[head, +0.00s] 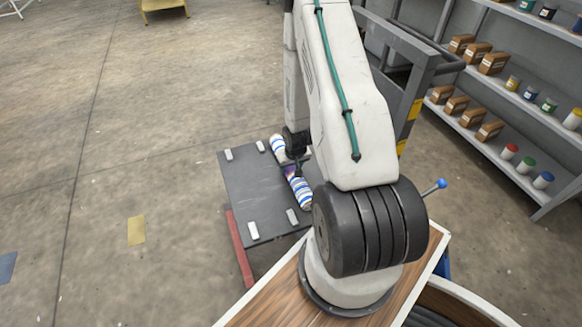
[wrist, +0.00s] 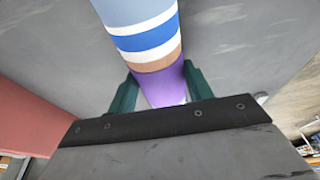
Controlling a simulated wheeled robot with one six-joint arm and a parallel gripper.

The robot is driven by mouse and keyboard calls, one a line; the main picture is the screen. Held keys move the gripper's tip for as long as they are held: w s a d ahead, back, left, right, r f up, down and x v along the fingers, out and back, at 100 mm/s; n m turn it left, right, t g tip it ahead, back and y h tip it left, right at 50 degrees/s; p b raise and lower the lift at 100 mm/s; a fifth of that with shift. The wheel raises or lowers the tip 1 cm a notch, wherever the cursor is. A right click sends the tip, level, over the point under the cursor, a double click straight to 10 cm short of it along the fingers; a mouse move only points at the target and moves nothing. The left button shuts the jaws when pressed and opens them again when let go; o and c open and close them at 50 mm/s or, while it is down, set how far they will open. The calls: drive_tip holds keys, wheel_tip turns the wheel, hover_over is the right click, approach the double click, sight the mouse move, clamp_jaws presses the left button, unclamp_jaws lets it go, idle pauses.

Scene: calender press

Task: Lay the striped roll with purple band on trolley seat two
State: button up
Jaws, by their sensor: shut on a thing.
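The striped roll (head: 302,193), white with blue and brown stripes, shows in the head view over the right part of the dark trolley deck (head: 240,190). In the wrist view the roll (wrist: 145,35) runs up from between the jaws. Its purple band (wrist: 163,86) lies between the two green fingers. My gripper (wrist: 160,92) is shut on the roll at this band; in the head view my gripper (head: 292,170) is partly hidden by my arm. White seat blocks (head: 253,231) stand on the deck left of the roll. I cannot tell whether the roll touches the deck, or which seat is two.
A red bar (head: 240,250) runs along the deck's near left side. A grey frame (head: 420,70) with yellow marks rises behind my arm. Shelves (head: 520,110) with boxes and jars stand at the right. The floor at the left is mostly clear.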

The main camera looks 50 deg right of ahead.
drive_tip(key=shift+f, duration=0.1)
drive_tip(key=o, duration=1.3)
drive_tip(key=shift+c, duration=0.2)
drive_tip(key=s+a+r+n, duration=0.1)
drive_tip(key=a+r, duration=0.3)
drive_tip(key=r, duration=0.8)
drive_tip(key=s+a+r, duration=0.2)
drive_tip(key=a+r, duration=0.2)
drive_tip(key=r, duration=0.7)
drive_tip(key=s+a+r+n, duration=0.1)
drive_tip(key=a+r, duration=0.4)
drive_tip(key=r, duration=0.7)
drive_tip(key=s+a+r+n+g+y, duration=0.1)
drive_tip(key=s+a+r+n, duration=0.2)
drive_tip(key=s+a+r, duration=1.1)
drive_tip(key=s, duration=0.3)
drive_tip(key=shift+a+g, duration=0.3)
